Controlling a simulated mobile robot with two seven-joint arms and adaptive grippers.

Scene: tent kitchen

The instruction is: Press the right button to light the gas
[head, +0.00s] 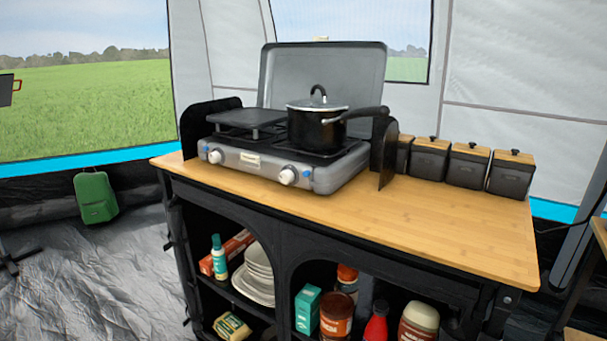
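A grey two-burner gas stove (325,180) stands on the wooden top of a camp kitchen unit, its lid raised behind it. Its front has a left white knob (215,157) and a right white knob (287,176). Small blue marks show near the knobs; they are too small to tell clearly whether they are buttons. A black lidded pot (315,130) sits over the right burner, its handle pointing right. A dark flat griddle or plate (247,118) covers the left side. No flame is visible. Neither of my grippers is in view.
The wooden worktop (430,220) is clear in front and right of the stove. Several dark canisters (467,165) line its back right. Black wind panels flank the stove. Shelves below hold plates (258,270), bottles and jars. A green backpack (95,197) is at the left.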

